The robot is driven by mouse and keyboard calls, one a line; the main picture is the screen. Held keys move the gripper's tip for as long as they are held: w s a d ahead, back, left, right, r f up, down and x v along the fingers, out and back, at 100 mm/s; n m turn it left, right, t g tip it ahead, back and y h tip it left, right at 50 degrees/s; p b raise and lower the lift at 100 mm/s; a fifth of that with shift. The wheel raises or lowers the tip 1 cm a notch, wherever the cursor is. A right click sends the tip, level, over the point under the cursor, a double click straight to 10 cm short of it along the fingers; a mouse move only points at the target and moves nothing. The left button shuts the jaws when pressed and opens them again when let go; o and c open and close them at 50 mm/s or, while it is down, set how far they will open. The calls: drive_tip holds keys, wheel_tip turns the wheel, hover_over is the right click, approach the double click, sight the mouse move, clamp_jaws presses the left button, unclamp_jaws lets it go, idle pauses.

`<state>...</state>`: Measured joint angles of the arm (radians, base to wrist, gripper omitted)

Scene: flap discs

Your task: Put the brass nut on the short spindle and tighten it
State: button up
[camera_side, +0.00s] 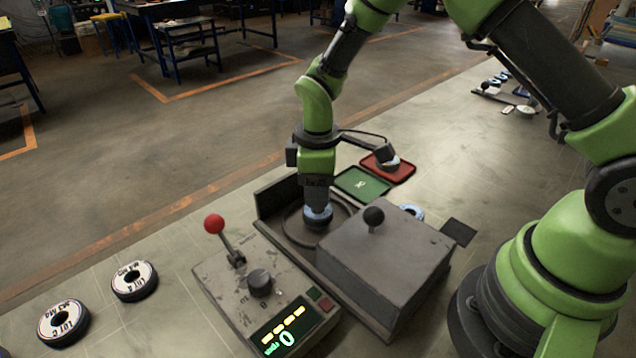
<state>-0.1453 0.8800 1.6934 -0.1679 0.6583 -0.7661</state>
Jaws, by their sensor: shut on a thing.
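My gripper (318,205) points straight down into the round dark recess of the grey machine. It is shut at the middle of a small bluish disc (319,219). What the jaws hold is hidden by the fingers; its place over the disc's centre fits the brass nut, but I see no brass colour. The short spindle is hidden under my gripper and the disc. I cannot tell whether the nut touches the spindle.
A grey box (385,255) with a black ball knob (374,216) stands close at right. In front is a control box (215,278) with a red-ball lever (214,224) and a display showing 0. Green (362,183) and red (407,171) trays lie behind. Two labelled discs (134,281) (64,323) lie left.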

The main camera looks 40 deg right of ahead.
drive_tip(key=shift+f, duration=0.7)
idle(0.7)
drive_tip(key=shift+f, duration=0.75)
drive_tip(key=m, duration=0.9)
drive_tip(key=shift+m, duration=1.5)
drive_tip(key=shift+m, duration=1.1)
drive_tip(key=m, duration=0.4)
